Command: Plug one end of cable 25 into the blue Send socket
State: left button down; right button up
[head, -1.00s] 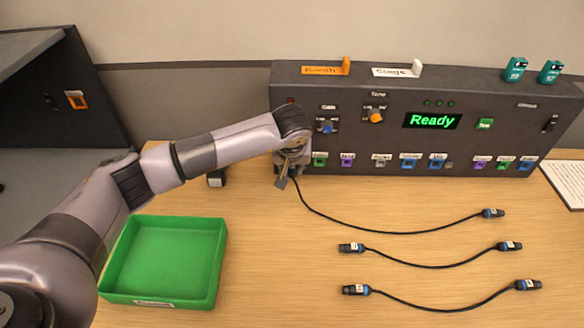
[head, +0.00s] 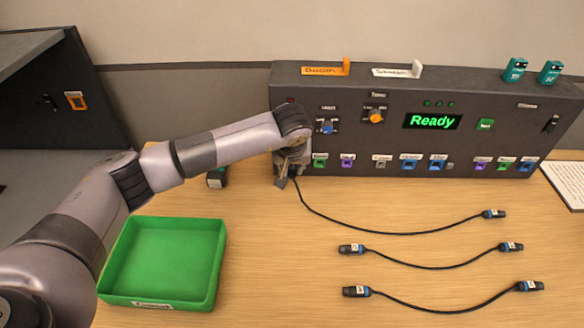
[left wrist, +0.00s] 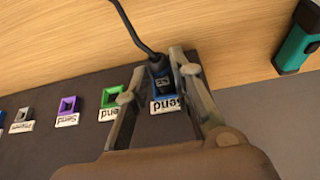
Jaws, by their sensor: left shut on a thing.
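My left gripper (head: 286,178) is at the lower left corner of the dark console's front. It is shut on one plug of a black cable (head: 350,229). In the left wrist view, the plug (left wrist: 160,84) sits between the fingers, with its small number label too blurred to read surely. Its tip is at the blue socket (left wrist: 173,104) labelled Send, with blue rim showing around it; I cannot tell how deep it sits. The cable's other end (head: 493,214) lies free on the table to the right. My right gripper is not in view.
Two more cables (head: 440,267) (head: 440,307) lie in front on the table. A green tray (head: 213,270) stands at the left. The console (head: 290,95) carries a row of coloured sockets, including green (left wrist: 112,97) and purple (left wrist: 68,106) ones beside the blue. A teal device (left wrist: 297,40) is near the gripper.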

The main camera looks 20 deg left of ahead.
pick_arm(q)
jog(key=shift+w+r, duration=0.1)
jog(key=shift+w, duration=0.05)
jog(key=c, duration=1.3)
grip_release()
jog(key=v, duration=1.2)
